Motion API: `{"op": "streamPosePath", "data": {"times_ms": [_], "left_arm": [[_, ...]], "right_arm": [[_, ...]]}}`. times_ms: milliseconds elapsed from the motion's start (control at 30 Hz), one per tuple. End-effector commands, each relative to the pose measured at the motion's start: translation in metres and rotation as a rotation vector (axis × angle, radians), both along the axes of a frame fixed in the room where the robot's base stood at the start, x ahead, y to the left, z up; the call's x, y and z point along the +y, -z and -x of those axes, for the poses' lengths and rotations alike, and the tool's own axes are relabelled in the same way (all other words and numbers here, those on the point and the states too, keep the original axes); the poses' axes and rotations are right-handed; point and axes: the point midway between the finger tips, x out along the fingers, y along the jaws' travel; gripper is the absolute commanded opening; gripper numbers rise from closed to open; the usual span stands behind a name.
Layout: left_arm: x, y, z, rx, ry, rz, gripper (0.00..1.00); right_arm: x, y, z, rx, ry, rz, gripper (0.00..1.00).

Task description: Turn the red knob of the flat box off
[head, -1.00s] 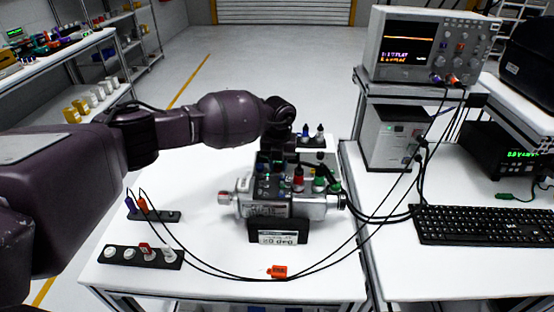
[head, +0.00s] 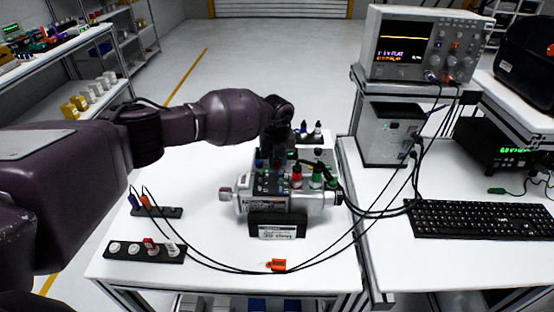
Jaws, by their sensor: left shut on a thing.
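My left gripper (head: 273,150) points down at the back of the silver servo unit (head: 318,202), beside its dark top block. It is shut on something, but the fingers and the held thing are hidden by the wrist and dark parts. A flat black box (head: 118,257) at the table's front left carries a red knob (head: 150,244) in a row with white ones, well apart from the gripper. A red cap (head: 296,174) also shows on the servo unit, beside green ones (head: 315,172). I cannot tell which red part is the task's knob. My right gripper is not in view.
Black cables loop across the table front past an orange tag (head: 277,266). An oscilloscope (head: 420,45), power supply and keyboard (head: 480,220) are on the right.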

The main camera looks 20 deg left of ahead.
Motion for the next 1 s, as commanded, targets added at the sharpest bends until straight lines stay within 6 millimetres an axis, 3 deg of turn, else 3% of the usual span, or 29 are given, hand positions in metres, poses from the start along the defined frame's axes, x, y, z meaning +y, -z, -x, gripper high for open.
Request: {"op": "streamPosePath", "data": {"times_ms": [33, 167, 567, 1000], "left_arm": [[0.000, 0.000, 0.000, -0.001, 0.000, 0.000, 0.31], [0.000, 0.000, 0.000, -0.001, 0.000, 0.000, 0.51], [0.000, -0.007, 0.000, -0.002, 0.002, 0.000, 0.52], [0.000, -0.080, 0.000, -0.002, 0.001, 0.000, 0.52]], "right_arm": [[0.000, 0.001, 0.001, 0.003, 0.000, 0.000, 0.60], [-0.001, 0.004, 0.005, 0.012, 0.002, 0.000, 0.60], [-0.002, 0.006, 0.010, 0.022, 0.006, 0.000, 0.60], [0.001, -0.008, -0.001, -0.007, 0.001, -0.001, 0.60]]}}
